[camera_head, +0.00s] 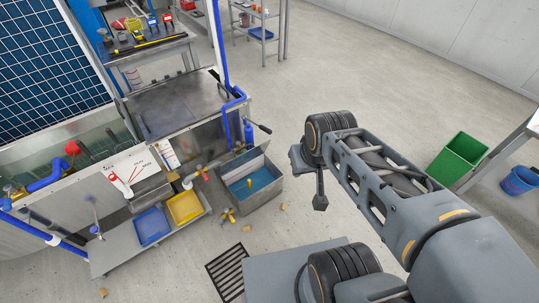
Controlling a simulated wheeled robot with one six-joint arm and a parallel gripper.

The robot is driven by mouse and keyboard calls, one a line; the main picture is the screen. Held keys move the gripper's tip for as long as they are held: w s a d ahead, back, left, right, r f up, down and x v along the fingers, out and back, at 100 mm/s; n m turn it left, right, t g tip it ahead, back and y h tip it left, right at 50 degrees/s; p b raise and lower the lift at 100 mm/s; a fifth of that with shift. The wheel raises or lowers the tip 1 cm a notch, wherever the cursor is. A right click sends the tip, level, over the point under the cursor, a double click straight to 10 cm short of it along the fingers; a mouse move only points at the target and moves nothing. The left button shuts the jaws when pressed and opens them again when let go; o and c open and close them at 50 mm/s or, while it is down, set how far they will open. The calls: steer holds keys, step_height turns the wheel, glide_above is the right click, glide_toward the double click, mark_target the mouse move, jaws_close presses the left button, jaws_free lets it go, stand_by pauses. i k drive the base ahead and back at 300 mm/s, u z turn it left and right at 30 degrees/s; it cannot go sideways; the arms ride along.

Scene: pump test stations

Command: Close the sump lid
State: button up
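The sump (262,198) looks to be the grey metal box on the floor left of centre, with blue water showing inside, so its top is open. A grey panel (239,164) stands along its back edge. It may be the raised lid, but I cannot tell for sure. My gripper (319,190) hangs at the end of my arm, to the right of the sump and apart from it. It is small and seen from behind and above, so its finger opening does not show. I see nothing held in it.
A low bench with a blue tray (152,226) and a yellow tray (185,207) stands left of the sump. A green bin (458,158) stands at right. Open floor lies behind my arm.

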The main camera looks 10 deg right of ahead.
mark_target(238, 161)
steer(key=z, duration=1)
steer(key=i, duration=5.05)
steer(key=u, duration=4.85)
steer(key=i, duration=1.6)
steer(key=z, duration=0.05)
